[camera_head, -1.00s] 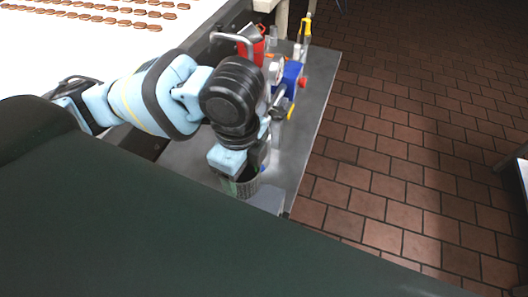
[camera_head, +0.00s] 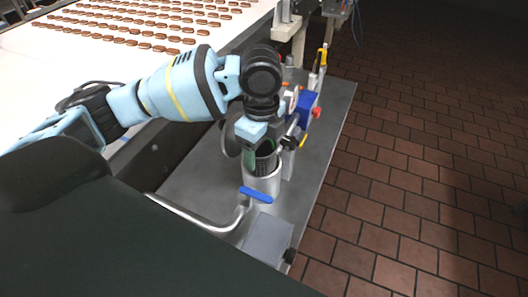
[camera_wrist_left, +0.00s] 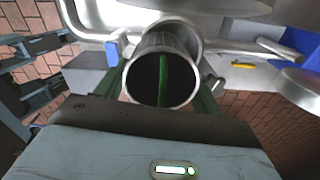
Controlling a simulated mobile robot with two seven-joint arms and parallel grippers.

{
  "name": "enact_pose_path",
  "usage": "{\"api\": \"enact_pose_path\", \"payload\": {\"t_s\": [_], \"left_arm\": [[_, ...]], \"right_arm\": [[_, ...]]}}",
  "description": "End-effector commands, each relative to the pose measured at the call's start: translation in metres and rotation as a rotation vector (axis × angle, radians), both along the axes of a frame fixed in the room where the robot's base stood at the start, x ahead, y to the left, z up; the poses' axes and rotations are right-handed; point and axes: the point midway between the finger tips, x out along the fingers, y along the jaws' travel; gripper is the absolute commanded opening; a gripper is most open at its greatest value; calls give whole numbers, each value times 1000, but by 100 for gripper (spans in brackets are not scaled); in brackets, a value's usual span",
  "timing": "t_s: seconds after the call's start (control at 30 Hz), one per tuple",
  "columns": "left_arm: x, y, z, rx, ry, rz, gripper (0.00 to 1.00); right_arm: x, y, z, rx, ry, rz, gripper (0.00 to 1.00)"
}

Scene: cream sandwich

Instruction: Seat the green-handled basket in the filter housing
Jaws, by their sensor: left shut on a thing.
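My left gripper (camera_head: 256,150) is shut on the green-handled basket (camera_head: 266,163), a dark mesh cylinder. The basket is upright at the mouth of the filter housing (camera_head: 263,186), a shiny metal cylinder with a blue-gripped handle (camera_head: 256,195) at its front. The basket's lower end overlaps the housing's rim; how deep it goes I cannot tell. In the left wrist view the basket (camera_wrist_left: 167,40) shows its round open top, with the green handle (camera_wrist_left: 163,78) crossing it. My left gripper's fingers (camera_wrist_left: 163,95) lie around this opening. My right gripper is not in view.
The housing stands on a grey metal bench (camera_head: 325,130). Blue and red fittings (camera_head: 307,105) and a yellow-tipped part (camera_head: 322,55) stand behind it. A bent metal pipe (camera_head: 205,222) runs in front. A conveyor with biscuits (camera_head: 150,30) is at the back left.

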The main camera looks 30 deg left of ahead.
Motion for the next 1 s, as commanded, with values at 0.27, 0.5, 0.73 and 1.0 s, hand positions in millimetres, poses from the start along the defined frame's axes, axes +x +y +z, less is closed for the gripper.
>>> {"api": "enact_pose_path", "payload": {"t_s": [0.27,0.5,0.73,1.0], "left_arm": [[9,3,0,-1,-1,-1,43],[16,6,-18,1,2,0,43],[16,6,-36,1,-3,-1,43],[16,6,-37,1,-3,-1,43]], "right_arm": [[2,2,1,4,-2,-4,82],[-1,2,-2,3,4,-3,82],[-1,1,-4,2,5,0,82],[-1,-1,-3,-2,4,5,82]]}}
